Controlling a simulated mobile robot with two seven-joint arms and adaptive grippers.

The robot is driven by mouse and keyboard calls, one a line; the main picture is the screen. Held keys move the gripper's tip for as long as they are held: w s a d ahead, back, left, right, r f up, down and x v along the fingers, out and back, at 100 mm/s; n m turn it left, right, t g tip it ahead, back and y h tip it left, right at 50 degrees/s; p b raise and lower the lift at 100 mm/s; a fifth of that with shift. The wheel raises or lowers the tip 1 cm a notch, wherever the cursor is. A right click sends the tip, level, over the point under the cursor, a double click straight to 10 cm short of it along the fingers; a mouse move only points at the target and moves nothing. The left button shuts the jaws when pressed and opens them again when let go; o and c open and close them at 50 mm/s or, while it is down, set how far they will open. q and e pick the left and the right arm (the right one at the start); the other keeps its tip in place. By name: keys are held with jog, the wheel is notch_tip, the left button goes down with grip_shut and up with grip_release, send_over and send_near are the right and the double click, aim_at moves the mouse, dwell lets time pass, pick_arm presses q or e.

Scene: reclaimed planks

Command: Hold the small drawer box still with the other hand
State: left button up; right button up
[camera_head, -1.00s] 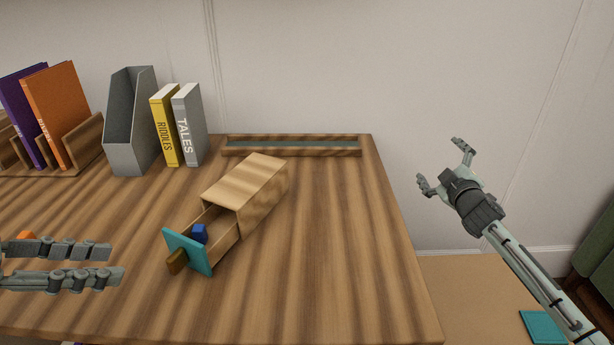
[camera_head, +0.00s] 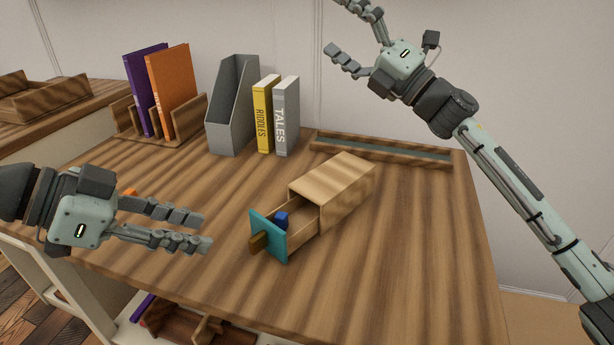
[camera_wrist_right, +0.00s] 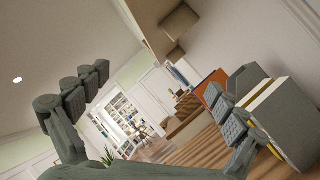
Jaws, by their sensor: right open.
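The small drawer box (camera_head: 347,186) is light striped wood and sits on the table, angled. Its drawer is pulled out toward the front left, with a teal front (camera_head: 268,236) and a brown knob (camera_head: 258,242). A blue block (camera_head: 281,219) lies in the drawer. My left gripper (camera_head: 206,231) is open and empty, left of the teal front and apart from it. My right gripper (camera_head: 336,27) is open and empty, raised high behind and above the box. The right wrist view shows its spread fingers (camera_wrist_right: 165,85) with nothing between them; the box is not visible there.
A grey file holder (camera_head: 232,105), yellow book (camera_head: 266,113) and grey book (camera_head: 287,116) stand behind the box. A rack (camera_head: 160,140) holds purple and orange books. A shallow tray (camera_head: 385,151) lies at the back edge. The table's front right is clear.

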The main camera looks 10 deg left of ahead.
jog(key=s+a+n+g, duration=1.2)
jog(key=s+a+n, duration=0.2)
jog(key=a+n, duration=0.15)
jog(key=s+a+f+n+g+h, duration=0.3)
jog(key=s+a+f+n+h, duration=0.15)
jog(key=s+n, duration=0.2)
jog(key=n+t+h, duration=0.5)
jog(key=n+h, duration=0.2)
jog(key=h, duration=0.9)
send_near(318, 212)
jog(key=shift+y, duration=0.25)
jog(key=s+a, duration=0.1)
jog(key=a, duration=0.1)
jog(key=s+a, duration=0.4)
jog(key=shift+a+f, duration=0.15)
jog(key=shift+f, duration=0.15)
jog(key=w+d+t+h, duration=0.1)
jog(key=d, duration=0.1)
jog(key=w+d+h, duration=0.1)
jog(key=w+d, duration=0.1)
jog(key=shift+w+d+r+t, duration=0.1)
jog(key=shift+w+d+t, duration=0.1)
jog(key=shift+w+t, duration=0.2)
jog(key=shift+w+d+h, duration=0.15)
jog(key=shift+d+h, duration=0.1)
jog(key=shift+h, duration=0.15)
jog(key=x, duration=0.7)
jog(key=shift+w+f, duration=0.15)
jog(key=shift+f, duration=0.15)
